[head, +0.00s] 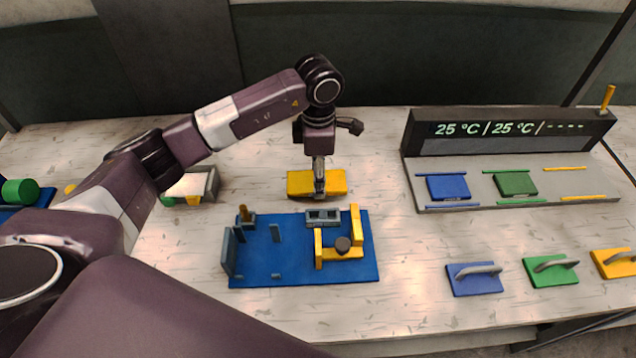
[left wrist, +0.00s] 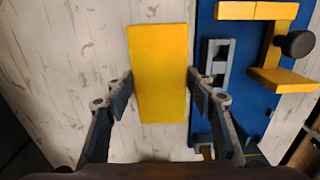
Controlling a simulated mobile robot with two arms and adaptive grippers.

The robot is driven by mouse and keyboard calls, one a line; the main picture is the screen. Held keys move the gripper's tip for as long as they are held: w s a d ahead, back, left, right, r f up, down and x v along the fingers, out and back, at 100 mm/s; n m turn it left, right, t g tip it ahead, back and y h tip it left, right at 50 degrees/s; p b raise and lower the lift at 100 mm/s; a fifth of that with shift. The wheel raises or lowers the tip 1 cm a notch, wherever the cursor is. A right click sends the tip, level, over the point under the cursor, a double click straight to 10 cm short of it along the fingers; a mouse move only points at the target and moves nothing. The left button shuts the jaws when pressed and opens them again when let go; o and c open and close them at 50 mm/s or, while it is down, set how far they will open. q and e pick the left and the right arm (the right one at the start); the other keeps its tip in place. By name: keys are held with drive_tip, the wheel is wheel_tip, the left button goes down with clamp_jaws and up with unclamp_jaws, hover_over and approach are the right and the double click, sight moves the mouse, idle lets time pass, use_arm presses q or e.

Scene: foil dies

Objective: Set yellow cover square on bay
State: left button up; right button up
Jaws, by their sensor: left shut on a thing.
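The yellow cover (head: 616,262), a plate with a grey handle, lies on the table at the far right edge, partly cut off. The yellow bay (head: 567,183), between two yellow rails on the grey station, is empty. My left gripper (head: 319,190) is shut on a plain yellow block (head: 299,184) behind the blue fixture board, far left of the cover. In the left wrist view the yellow block (left wrist: 159,65) sits between the two fingers. I cannot tell whether it touches the table. My right gripper is not in view.
The station display (head: 510,130) reads 25 °C, 25 °C and dashes. A blue block (head: 447,187) and a green block (head: 515,184) sit in its other bays. Blue and green covers (head: 551,270) lie in front. The blue board (head: 265,265) carries upright fixtures. Table between board and station is clear.

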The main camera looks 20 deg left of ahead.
use_arm(q)
wheel_tip(320, 180, down, 4)
drive_tip(key=shift+p, duration=0.5)
drive_tip(key=shift+f+b, duration=0.25)
drive_tip(key=shift+b, duration=0.05)
drive_tip(key=o, duration=0.9)
drive_tip(key=shift+r, duration=0.1)
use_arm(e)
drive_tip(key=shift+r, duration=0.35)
